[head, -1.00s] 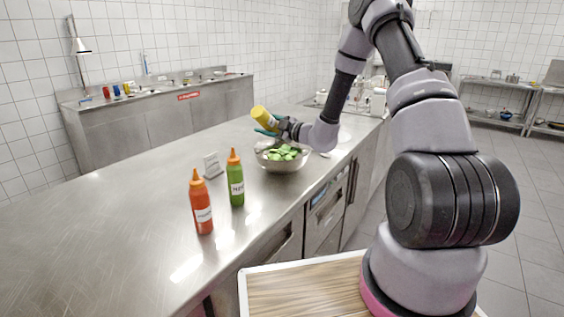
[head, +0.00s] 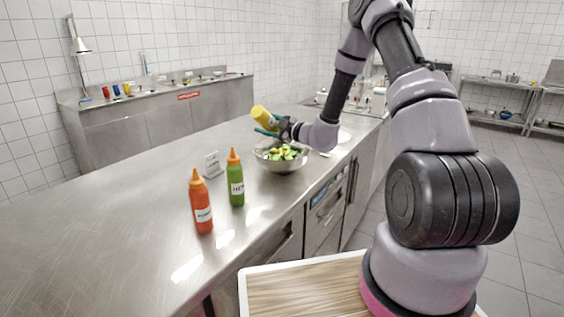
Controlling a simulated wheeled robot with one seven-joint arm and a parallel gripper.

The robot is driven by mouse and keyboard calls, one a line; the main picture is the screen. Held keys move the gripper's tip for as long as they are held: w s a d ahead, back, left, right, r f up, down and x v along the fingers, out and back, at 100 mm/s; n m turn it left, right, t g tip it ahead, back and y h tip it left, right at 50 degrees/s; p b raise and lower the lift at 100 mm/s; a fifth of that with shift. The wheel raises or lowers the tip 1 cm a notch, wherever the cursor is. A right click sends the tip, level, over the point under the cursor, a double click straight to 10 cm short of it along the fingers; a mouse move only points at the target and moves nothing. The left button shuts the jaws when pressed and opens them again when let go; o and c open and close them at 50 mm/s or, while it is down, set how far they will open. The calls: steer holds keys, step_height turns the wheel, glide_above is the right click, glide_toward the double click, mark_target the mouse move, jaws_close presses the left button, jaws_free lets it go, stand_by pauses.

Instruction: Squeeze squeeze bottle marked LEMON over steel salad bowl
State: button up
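A steel salad bowl (head: 283,166) with green leaves or pieces in it stands on the steel counter. Yellow patches show on the green contents. My gripper (head: 270,127) is shut on a yellow squeeze bottle (head: 261,116) and holds it tilted above the bowl's left side. The bottle's nozzle and label cannot be made out, so I cannot read LEMON on it. An orange-red bottle (head: 201,207) and a green bottle (head: 236,182), both with orange caps and white labels, stand upright on the counter, left of the bowl and apart from it.
A small white card (head: 212,165) stands on the counter behind the green bottle. The long steel counter (head: 110,215) is clear to the left. Another steel counter (head: 160,123) with small coloured items stands by the back wall. A white-rimmed wooden board (head: 300,290) is in front.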

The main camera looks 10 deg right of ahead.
step_height(320, 180, up, 8)
stand_by(0.6)
